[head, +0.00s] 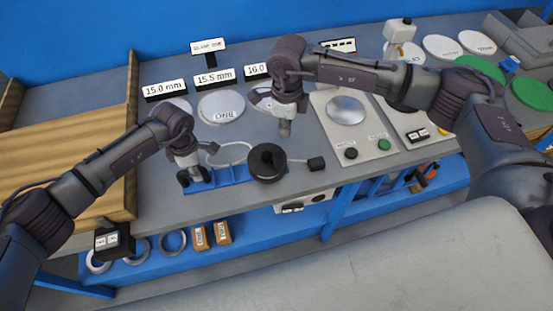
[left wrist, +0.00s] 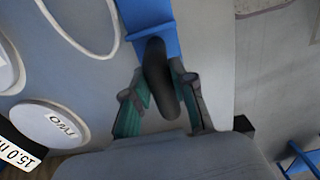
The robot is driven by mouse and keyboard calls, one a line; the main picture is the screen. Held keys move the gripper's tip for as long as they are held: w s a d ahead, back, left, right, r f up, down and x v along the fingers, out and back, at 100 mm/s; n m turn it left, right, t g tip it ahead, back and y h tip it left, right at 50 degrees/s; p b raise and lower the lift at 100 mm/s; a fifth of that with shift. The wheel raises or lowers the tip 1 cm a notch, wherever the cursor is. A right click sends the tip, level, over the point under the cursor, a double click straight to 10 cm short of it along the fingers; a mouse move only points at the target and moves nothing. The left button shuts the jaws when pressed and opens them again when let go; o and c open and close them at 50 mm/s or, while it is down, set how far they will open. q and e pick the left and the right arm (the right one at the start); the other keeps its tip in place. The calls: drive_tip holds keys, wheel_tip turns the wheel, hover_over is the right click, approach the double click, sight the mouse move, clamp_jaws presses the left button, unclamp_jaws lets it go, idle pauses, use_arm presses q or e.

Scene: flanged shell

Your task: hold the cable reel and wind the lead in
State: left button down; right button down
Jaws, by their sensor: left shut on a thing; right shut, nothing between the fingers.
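The cable reel has a round black drum (head: 267,160) at the right end of a flat blue frame (head: 232,173), near the front of the grey bench. My left gripper (head: 196,178) is shut on the black grip (left wrist: 158,75) at the frame's left end. The left wrist view shows this grip between its green-lined fingers. A thin pale loop (head: 228,146) lies behind the frame. My right gripper (head: 285,129) is shut and empty, just behind and above the drum.
A wooden board (head: 70,160) is at left. A blue lower shelf (head: 190,252) holds rings and small boxes.

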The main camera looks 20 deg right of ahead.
sight(280, 152)
drive_tip(key=shift+f, duration=0.1)
idle(0.3)
drive_tip(key=shift+f, duration=3)
drive_tip(key=shift+s+a, duration=0.3)
drive_tip(key=shift+s, duration=0.35)
drive_tip(key=shift+s+a, duration=0.8)
drive_tip(key=shift+a, duration=0.05)
drive_tip(key=shift+w+d+r, duration=0.1)
drive_tip(key=shift+r, duration=4.4)
use_arm(q)
drive_tip(key=c, duration=0.9)
unclamp_jaws()
